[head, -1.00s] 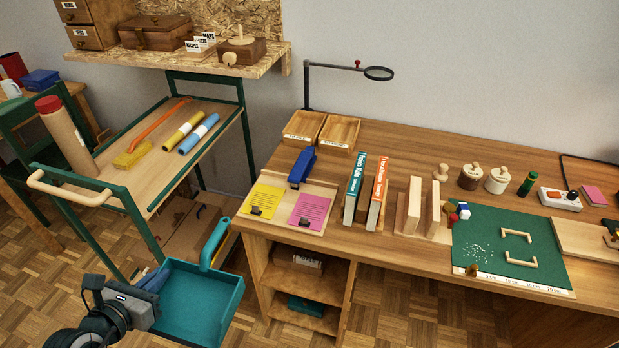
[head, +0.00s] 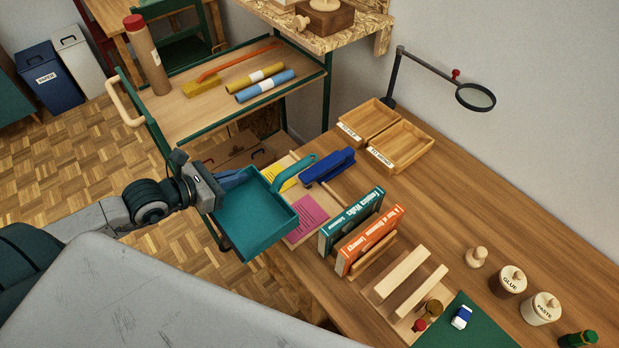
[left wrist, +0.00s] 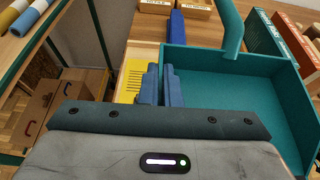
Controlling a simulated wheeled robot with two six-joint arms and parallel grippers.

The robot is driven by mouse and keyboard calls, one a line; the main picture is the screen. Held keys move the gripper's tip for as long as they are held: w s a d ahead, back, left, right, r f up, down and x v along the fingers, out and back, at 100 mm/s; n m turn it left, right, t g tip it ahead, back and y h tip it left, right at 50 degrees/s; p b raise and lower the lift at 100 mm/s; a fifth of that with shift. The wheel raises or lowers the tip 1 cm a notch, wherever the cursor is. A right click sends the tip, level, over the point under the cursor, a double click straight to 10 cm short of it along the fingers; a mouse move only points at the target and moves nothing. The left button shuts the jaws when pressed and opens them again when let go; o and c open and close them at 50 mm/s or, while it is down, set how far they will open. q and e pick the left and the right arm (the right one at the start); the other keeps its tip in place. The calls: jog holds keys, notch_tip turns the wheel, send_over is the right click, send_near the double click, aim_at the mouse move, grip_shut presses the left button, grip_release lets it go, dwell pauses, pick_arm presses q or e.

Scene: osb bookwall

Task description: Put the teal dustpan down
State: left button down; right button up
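The teal dustpan (head: 252,222) is held up at the left end of the desk (head: 455,215), in the head view overlapping the yellow and pink sheets. Its handle (head: 297,171) points toward the blue stapler (head: 328,166). My left gripper (head: 232,180) is shut on the dustpan's side wall; in the left wrist view one blue finger is inside the pan (left wrist: 225,90) and one outside, with the fingers (left wrist: 161,86) close together. The gap between the pan and the desk is hard to judge. My right gripper is not in view.
The orange book (head: 370,240) and teal book (head: 350,220) stand right of the dustpan. Two wooden trays (head: 402,143) and a magnifier (head: 475,97) are behind. A trolley (head: 215,110) with rolls stands left. Bare desk lies behind the books.

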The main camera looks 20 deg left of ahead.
pick_arm(q)
jog(key=shift+w+d+r, duration=0.1)
jog(key=shift+w+r, duration=0.05)
jog(key=shift+w, duration=0.1)
jog(key=shift+w+d+b, duration=0.15)
jog(key=shift+w+b, duration=0.15)
jog(key=shift+b, duration=0.05)
jog(key=w+d+f, duration=0.1)
jog(key=w, duration=0.4)
jog(key=w+d+f+b, duration=0.1)
jog(key=w+f, duration=0.1)
jog(key=w, duration=0.2)
jog(key=w+d+f, duration=0.1)
jog(key=w+d, duration=0.1)
jog(key=w, duration=0.3)
jog(key=shift+w+f, duration=0.3)
jog(key=shift+f, duration=0.1)
jog(key=shift+f+b, duration=0.6)
jog(key=shift+b, duration=0.05)
